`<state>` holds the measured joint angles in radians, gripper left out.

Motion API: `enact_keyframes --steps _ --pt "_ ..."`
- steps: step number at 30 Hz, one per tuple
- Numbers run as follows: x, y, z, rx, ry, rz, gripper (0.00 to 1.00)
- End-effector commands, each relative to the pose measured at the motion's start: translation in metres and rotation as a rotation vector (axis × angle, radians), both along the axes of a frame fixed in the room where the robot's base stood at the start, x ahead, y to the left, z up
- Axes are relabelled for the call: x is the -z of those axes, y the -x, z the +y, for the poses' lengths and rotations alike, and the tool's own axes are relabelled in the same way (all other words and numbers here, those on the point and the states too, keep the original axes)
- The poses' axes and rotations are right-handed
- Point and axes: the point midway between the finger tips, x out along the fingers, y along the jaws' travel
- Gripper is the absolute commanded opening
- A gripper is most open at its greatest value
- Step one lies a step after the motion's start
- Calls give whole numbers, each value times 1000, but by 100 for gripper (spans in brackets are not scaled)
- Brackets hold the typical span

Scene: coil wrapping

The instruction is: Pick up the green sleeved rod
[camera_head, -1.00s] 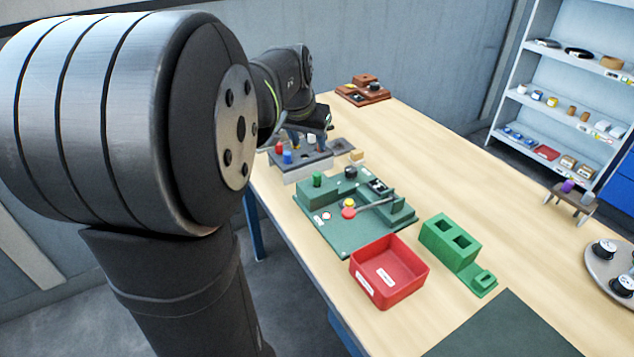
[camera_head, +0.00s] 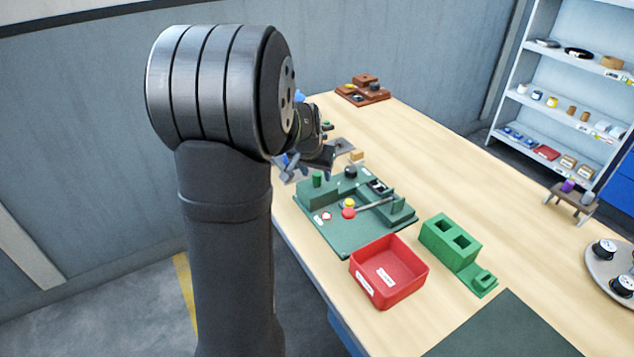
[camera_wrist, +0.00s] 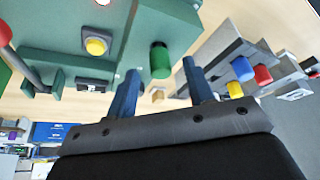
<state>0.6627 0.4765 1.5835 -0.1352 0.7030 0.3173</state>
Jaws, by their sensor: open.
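The green sleeved rod (camera_head: 317,180) stands upright at the back left of the dark green fixture (camera_head: 345,240). In the wrist view the green rod (camera_wrist: 160,61) shows between my two blue fingers but beyond their tips, apart from them. My gripper (camera_wrist: 159,72) is open with nothing between its fingers. In the head view my gripper (camera_head: 297,170) hangs over the grey rack, just behind and left of the green rod. My arm partly hides the rack there.
The grey rack holds blue (camera_wrist: 242,68), red (camera_wrist: 262,75) and yellow (camera_wrist: 235,90) capped parts beside my right finger in the wrist view. The fixture carries a lever with a red knob (camera_head: 348,212) and a yellow button (camera_head: 348,203). A red bin (camera_head: 388,272) stands in front.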

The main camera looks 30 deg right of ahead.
Motion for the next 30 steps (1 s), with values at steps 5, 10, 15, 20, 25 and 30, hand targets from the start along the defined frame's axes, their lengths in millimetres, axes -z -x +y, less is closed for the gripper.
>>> enact_keyframes --steps 5,10,15,20,25,30 --pt "21 -6 -7 0 -1 1 48" --pt "27 -8 -9 0 0 -1 48" --pt "26 -8 -9 -1 1 0 44" --pt "26 -8 -9 -1 1 0 12" --pt "26 -8 -9 -1 1 0 0" --pt "24 -8 -9 -1 1 -2 0"
